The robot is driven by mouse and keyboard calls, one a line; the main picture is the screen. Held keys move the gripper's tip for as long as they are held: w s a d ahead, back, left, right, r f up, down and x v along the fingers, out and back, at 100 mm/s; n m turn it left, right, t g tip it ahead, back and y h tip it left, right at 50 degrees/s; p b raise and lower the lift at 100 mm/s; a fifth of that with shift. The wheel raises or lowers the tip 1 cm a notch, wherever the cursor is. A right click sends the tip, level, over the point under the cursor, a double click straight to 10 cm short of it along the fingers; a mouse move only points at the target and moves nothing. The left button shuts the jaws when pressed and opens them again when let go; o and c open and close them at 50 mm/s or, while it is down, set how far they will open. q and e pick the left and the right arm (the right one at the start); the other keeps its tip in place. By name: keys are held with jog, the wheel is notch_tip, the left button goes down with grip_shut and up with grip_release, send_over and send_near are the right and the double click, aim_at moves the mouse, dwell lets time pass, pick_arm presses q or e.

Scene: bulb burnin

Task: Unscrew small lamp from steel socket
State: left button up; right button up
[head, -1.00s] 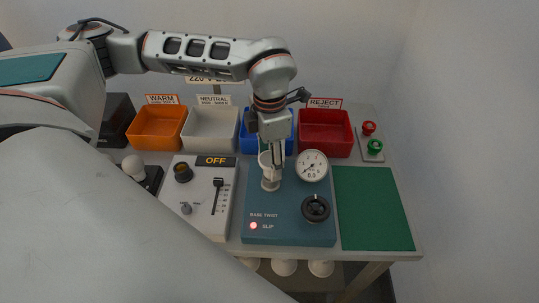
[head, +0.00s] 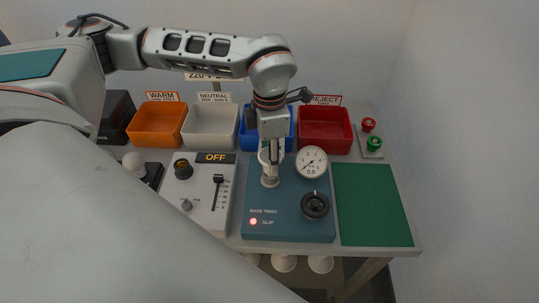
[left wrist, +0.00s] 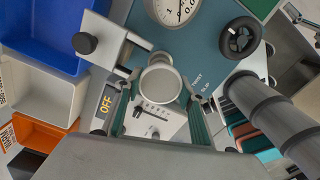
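The steel socket (head: 270,182) stands on the blue-green twist panel (head: 290,226). A small pale lamp (head: 264,157) sits at its top, partly hidden by my left gripper (head: 271,163), which points straight down around it. In the left wrist view the lamp's pale round end (left wrist: 160,84) lies between the two fingers (left wrist: 160,108), one on each side. I cannot tell whether the fingers press on it. The dial (head: 311,162) reads 0.0 and a red SLIP light (head: 253,222) is lit. My right gripper is not in view.
Orange (head: 156,140), white (head: 211,142), blue and red (head: 325,146) bins line the back. A grey control panel marked OFF (head: 222,195) is left, with a white bulb (head: 133,162) beyond it. The green mat (head: 372,205) at right is clear.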

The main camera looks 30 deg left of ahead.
pick_arm(q)
jog(key=shift+w+a+f+n+b, duration=0.1)
jog(key=shift+w+n+b, duration=0.05)
jog(key=shift+n+b, duration=0.4)
jog(key=shift+w+a+n+b, duration=0.15)
jog(key=shift+n+b, duration=0.15)
jog(key=shift+n, duration=0.35)
jog(key=n+b, duration=0.1)
jog(key=n, duration=0.1)
jog(key=shift+d+n, duration=0.1)
jog(key=shift+n, duration=0.3)
jog(key=n+b, duration=0.1)
jog(key=n, duration=0.3)
jog(key=n+b, duration=0.1)
jog(key=n, duration=0.1)
jog(key=shift+n, duration=0.3)
jog(key=n, duration=0.4)
jog(key=shift+b, duration=0.35)
jog(key=n, duration=0.4)
jog(key=shift+d+r, duration=0.1)
jog(key=shift+r, duration=0.1)
jog(key=n, duration=0.3)
jog(key=shift+b, duration=0.35)
